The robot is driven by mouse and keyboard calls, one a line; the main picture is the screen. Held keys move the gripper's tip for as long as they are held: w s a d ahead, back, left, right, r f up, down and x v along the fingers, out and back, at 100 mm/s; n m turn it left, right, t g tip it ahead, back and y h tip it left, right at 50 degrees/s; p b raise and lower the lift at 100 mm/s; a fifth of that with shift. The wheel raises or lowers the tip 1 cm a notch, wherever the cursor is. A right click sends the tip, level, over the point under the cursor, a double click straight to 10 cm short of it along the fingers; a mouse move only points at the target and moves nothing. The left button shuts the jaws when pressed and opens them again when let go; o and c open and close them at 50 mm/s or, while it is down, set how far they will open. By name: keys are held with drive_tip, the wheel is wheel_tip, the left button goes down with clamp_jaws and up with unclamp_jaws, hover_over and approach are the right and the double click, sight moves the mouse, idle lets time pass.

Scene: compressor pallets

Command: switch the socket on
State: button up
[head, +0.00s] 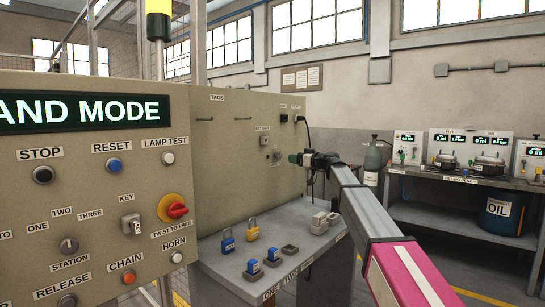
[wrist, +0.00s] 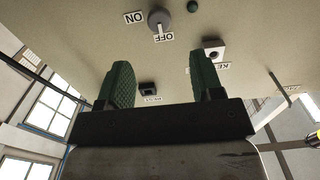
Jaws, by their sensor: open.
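In the wrist view, which looks upside down, a grey round knob (wrist: 160,20) sits on the beige panel (wrist: 90,50) between ON and OFF labels. Its pointer seems turned to the OFF label. A small black square fitting (wrist: 148,88) with an unreadable label shows between my fingers. My gripper (wrist: 162,62) is open and empty, its two green fingers pointing at the panel. In the head view my gripper (head: 298,159) is in front of the right part of the panel (head: 235,180); it hides part of that face. I cannot tell whether it touches.
A key switch (wrist: 213,50) and a green lamp (wrist: 193,6) are near the knob. A cord hangs from a black outlet (head: 298,118). A grey shelf (head: 225,285) with padlocks (head: 252,229) lies below my gripper. A control panel (head: 90,200) stands left.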

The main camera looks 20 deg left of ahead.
sight(280, 155)
drive_tip(key=x, duration=1)
drive_tip(key=shift+w+a, duration=0.2)
drive_tip(key=shift+a, duration=0.15)
drive_tip(key=c, duration=0.9)
